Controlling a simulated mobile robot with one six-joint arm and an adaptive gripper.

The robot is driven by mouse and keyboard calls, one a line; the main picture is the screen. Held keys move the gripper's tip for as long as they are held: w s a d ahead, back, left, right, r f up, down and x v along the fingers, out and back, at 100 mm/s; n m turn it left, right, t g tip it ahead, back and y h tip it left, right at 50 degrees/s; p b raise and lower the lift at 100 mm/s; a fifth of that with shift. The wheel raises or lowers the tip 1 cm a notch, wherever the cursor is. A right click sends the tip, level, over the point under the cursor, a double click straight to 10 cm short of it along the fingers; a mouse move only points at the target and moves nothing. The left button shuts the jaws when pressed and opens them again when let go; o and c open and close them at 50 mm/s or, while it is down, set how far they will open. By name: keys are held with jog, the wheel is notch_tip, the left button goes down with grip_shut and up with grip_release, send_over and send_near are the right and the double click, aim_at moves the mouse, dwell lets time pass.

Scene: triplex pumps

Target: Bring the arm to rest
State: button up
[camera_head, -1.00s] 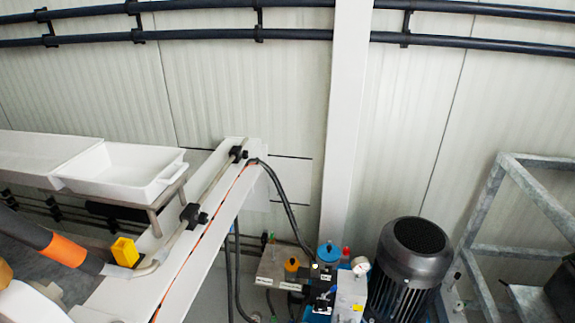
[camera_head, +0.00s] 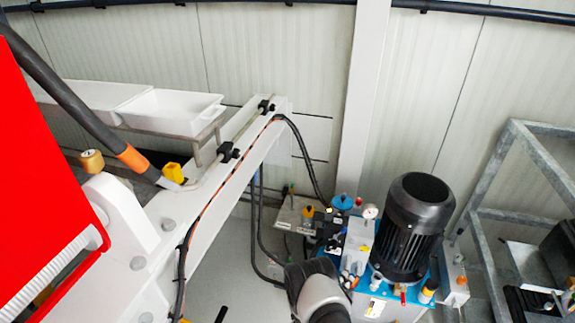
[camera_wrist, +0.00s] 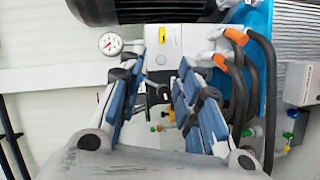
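My gripper (camera_wrist: 171,62) shows in the wrist view with its two blue-padded fingers spread apart. It is open, and nothing is held between the pads. Beyond the fingers are a grey-white block (camera_wrist: 180,42) with a yellow label and a pressure gauge (camera_wrist: 110,43). I cannot tell how far the fingertips are from them. In the head view, a grey and black part of my arm (camera_head: 318,292) shows at the bottom centre, in front of the hydraulic unit. The gripper itself cannot be made out there.
A dark motor (camera_head: 411,222) stands on the blue unit. Black hoses (camera_wrist: 258,85) with orange fittings lie right of the gripper. A metal frame (camera_head: 490,190) stands at the right. White trays (camera_head: 165,107), a white beam (camera_head: 215,185) and a red panel (camera_head: 40,190) are at the left.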

jog(key=w+a+r+m+g+y, duration=0.1)
jog(key=w+a+r+y, duration=0.2)
jog(key=r, duration=0.5)
jog(key=w+a+r+m+y, duration=0.2)
jog(key=w+r, duration=0.3)
jog(key=r, duration=0.3)
jog(key=w+a+r+m+g+y, duration=0.1)
jog(key=w+a+r+y, duration=0.2)
jog(key=r, duration=0.4)
jog(key=s+a+r+y, duration=0.1)
jog(key=s+a+r, duration=0.15)
jog(key=r, duration=0.95)
jog(key=s+r+m+g+y, duration=0.1)
jog(key=s+r+g, duration=0.1)
jog(key=s+r, duration=0.55)
jog(key=s+r+m+g+y, duration=0.15)
jog(key=s+r, duration=0.35)
jog(key=s, duration=0.6)
jog(key=s+d+m+g+h, duration=0.1)
jog(key=s+d, duration=0.1)
jog(key=s, duration=0.9)
jog(key=s+d+g+h, duration=0.1)
jog(key=s+d+g, duration=0.1)
jog(key=s, duration=1)
jog(key=shift+d+r+m, duration=0.15)
jog(key=shift+d+m, duration=0.2)
jog(key=shift+d, duration=0.45)
